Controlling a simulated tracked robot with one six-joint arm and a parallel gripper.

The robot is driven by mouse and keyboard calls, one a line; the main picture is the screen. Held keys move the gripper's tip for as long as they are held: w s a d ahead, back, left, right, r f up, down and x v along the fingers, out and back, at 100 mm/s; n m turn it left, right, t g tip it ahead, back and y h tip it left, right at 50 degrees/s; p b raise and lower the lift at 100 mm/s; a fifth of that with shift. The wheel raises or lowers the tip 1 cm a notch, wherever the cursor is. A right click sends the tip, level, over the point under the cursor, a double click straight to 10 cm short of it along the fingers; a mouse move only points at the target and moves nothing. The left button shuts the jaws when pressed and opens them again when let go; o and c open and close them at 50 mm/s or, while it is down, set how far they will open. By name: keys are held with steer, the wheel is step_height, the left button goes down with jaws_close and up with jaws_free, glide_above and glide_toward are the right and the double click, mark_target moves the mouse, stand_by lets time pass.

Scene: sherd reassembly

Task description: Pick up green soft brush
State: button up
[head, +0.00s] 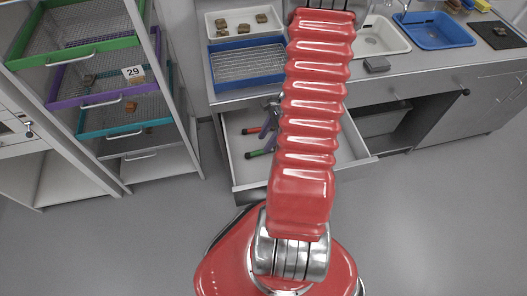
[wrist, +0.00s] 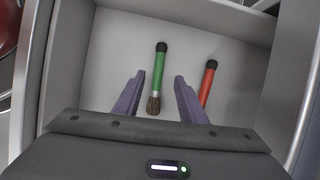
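The green brush (wrist: 159,68) lies on the floor of an open drawer, with a black end cap at the far end and brown bristles (wrist: 153,104) toward me. My gripper (wrist: 159,76) is open, its two purple fingers on either side of the green brush in the wrist view. I cannot tell how far above the brush the fingers are.
A red brush (wrist: 208,82) lies to the right of the green one, partly behind my right finger. The drawer (head: 357,150) has raised walls close around. Above it is a counter with a blue wire-mesh tray (head: 247,63); a rack of mesh drawers (head: 119,102) stands left.

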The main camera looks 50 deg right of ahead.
mark_target(260, 151)
steer(key=shift+x, duration=2.35)
steer(key=shift+s, duration=0.15)
steer(key=shift+c, duration=0.5)
jaws_close()
